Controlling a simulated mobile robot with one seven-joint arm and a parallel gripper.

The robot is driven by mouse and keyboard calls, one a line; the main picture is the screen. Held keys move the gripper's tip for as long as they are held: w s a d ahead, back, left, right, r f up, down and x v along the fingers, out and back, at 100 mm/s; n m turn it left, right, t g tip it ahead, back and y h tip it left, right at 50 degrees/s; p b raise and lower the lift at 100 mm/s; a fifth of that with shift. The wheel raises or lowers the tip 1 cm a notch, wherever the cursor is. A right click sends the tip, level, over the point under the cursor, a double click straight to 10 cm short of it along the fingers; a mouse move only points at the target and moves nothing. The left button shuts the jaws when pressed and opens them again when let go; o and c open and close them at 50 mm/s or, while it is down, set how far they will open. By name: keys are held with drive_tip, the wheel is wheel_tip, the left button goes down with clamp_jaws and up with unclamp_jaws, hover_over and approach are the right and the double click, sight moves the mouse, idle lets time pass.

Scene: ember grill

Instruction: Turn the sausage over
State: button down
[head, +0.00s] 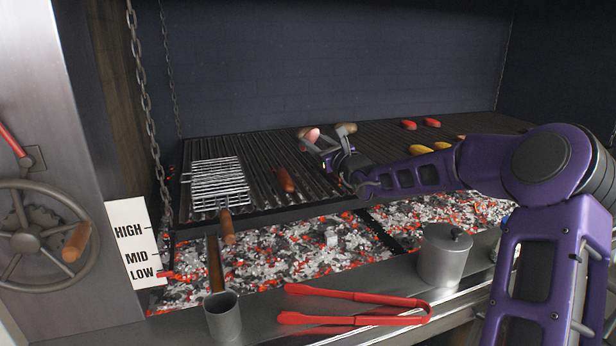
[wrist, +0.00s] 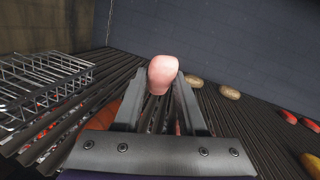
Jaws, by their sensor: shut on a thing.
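My gripper (head: 320,144) is shut on a pale pink sausage (head: 311,136) at the back of the grill grate (head: 250,160). In the wrist view the pink sausage (wrist: 162,74) is seen nearly end-on between the fingertips (wrist: 160,88). Its length is mostly hidden, and I cannot tell whether it touches the bars. A second, reddish-brown sausage (head: 284,180) lies on the left grate, in front of and left of my gripper. In the wrist view something reddish-brown (wrist: 132,104) shows partly behind the left finger.
A wire basket (head: 219,182) lies left on the grate. Tan pieces (head: 346,127), red pieces (head: 408,125) and yellow pieces (head: 420,149) lie toward the back and right. Glowing coals (head: 290,250) are below.

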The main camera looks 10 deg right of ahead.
drive_tip(key=m+h, duration=0.3)
drive_tip(key=m, duration=0.1)
drive_tip(key=shift+a+r+t, duration=0.2)
drive_tip(key=shift+a+t, duration=0.1)
drive_tip(key=shift+a, duration=0.05)
drive_tip(key=f, duration=0.1)
drive_tip(key=w+f, duration=0.1)
drive_tip(key=f, duration=0.2)
drive_tip(key=shift+w+f, duration=0.3)
drive_tip(key=shift+w, duration=0.1)
drive_tip(key=shift+f+h, duration=0.3)
drive_tip(key=shift+f, duration=0.2)
drive_tip(key=c, duration=0.8)
unclamp_jaws()
drive_tip(key=shift+o, duration=0.2)
drive_tip(key=o, duration=0.6)
drive_tip(key=shift+c, duration=0.2)
drive_tip(key=shift+s, duration=0.1)
